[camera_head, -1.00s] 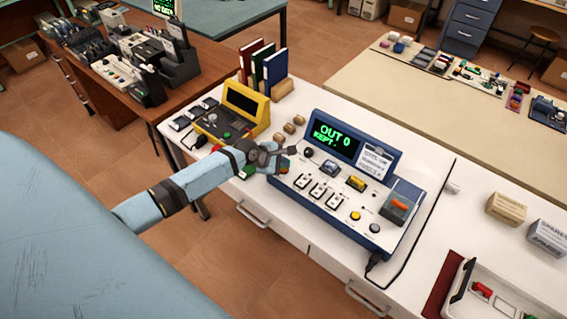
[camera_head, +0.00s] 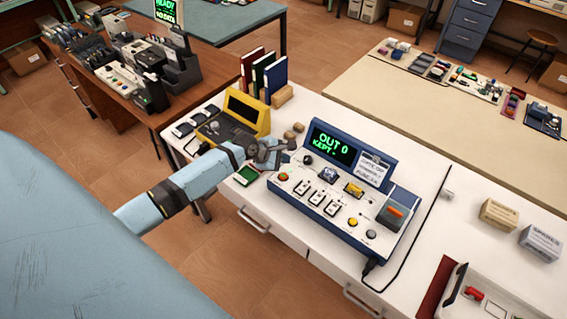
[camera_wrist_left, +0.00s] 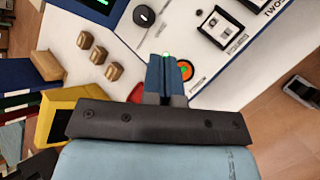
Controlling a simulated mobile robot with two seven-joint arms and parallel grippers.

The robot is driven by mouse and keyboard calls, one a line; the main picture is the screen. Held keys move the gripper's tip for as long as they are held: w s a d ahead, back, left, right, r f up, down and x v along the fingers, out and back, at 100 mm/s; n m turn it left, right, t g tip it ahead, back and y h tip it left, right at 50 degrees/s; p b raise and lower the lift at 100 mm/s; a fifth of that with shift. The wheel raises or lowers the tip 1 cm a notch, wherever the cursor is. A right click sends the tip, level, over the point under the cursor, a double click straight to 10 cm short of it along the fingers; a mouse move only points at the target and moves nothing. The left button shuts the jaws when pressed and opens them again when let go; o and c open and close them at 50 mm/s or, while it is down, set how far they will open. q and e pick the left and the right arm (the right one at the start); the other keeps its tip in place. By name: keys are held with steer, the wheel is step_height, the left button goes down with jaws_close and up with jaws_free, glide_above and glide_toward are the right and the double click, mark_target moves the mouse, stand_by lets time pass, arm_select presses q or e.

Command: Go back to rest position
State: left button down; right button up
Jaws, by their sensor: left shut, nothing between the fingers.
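My left gripper (camera_head: 284,148) is shut and empty. In the head view it hangs at the left end of the blue control box (camera_head: 345,205), between it and the yellow device (camera_head: 240,115). The box's screen reads "OUT 0" and "KEPT". My right gripper does not show in either view.
The white bench also holds small wooden blocks (camera_head: 298,127), upright books (camera_head: 274,76), a green-topped item (camera_head: 248,175), cartons (camera_head: 500,213) and a white tray (camera_head: 462,285). A brown table (camera_head: 130,110) stands at the left. A beige table (camera_head: 430,110) is behind.

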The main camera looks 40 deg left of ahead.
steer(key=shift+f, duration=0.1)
arm_select(q)
steer(key=s+d+f+m+t, duration=0.1)
steer(key=s+d+m, duration=0.7)
steer(key=s+m, duration=0.3)
steer(key=s+d+f+m+t+y, duration=0.1)
steer(key=s+d+f+m, duration=0.1)
steer(key=s+d+m, duration=0.6)
steer(key=s+m, duration=0.4)
steer(key=s, duration=0.3)
steer(key=shift+s+m+t+y, duration=0.3)
steer(key=shift+s+t, duration=0.05)
steer(key=shift+t, duration=0.05)
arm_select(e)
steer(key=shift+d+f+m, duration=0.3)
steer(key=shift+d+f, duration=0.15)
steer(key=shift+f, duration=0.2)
arm_select(q)
steer(key=shift+f, duration=0.1)
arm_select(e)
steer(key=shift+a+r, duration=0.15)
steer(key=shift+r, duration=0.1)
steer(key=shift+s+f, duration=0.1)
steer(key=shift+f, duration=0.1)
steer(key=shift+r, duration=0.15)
